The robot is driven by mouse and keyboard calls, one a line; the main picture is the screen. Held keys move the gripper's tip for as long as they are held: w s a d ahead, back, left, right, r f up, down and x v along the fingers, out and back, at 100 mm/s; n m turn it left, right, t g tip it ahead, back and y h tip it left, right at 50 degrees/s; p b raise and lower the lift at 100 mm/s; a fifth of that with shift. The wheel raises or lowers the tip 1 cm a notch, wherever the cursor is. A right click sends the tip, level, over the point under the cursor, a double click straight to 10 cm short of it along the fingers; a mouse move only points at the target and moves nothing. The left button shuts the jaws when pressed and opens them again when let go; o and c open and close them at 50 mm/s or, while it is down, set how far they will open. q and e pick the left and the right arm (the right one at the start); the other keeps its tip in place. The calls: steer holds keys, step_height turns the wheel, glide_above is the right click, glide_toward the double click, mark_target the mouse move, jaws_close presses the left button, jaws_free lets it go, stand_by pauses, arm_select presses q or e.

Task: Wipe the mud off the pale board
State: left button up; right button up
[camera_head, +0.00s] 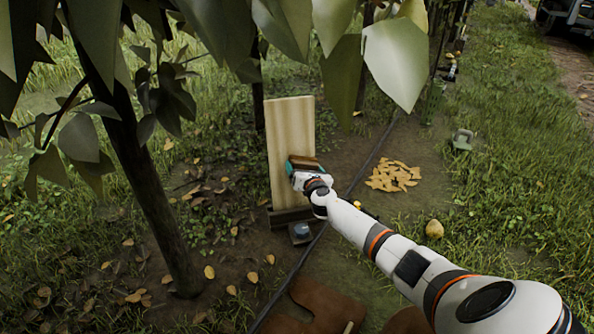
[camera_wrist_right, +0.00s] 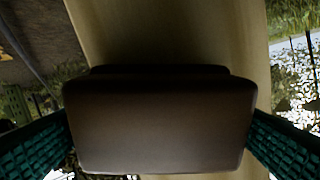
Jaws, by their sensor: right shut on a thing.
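The pale board (camera_head: 290,125) stands upright on a dark foot between the trees. Its light wood grain shows in the head view, and I make out no clear mud patch on the part in sight. My right gripper (camera_head: 303,170) is at the board's lower right, shut on a brown block like a sponge (camera_head: 308,161). In the right wrist view the block (camera_wrist_right: 160,125) sits between the teal finger pads and hides much of the board (camera_wrist_right: 215,35) behind it. Whether it touches the board I cannot tell. My left gripper is out of view.
A dark tree trunk (camera_head: 150,190) stands left of the board, with leaves hanging across the top. A small dark box (camera_head: 301,233) sits at the board's foot. A dark hose (camera_head: 293,275) runs past.

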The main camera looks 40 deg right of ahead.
mark_target(277, 166)
steer(key=shift+w+d, duration=0.1)
steer(key=shift+d, duration=0.1)
steer(key=shift+a+r, duration=0.1)
steer(key=shift+w+a+p, duration=0.15)
steer(key=shift+w+a, duration=0.15)
steer(key=shift+a, duration=0.5)
steer(key=shift+w+a+p, duration=0.15)
steer(key=shift+w+a, duration=0.15)
steer(key=shift+a, duration=0.5)
steer(key=shift+w+a, duration=0.3)
steer(key=shift+a, duration=0.35)
steer(key=shift+w+a, duration=0.3)
steer(key=shift+a, duration=0.4)
steer(key=shift+w+a, duration=0.3)
steer(key=shift+a, duration=0.35)
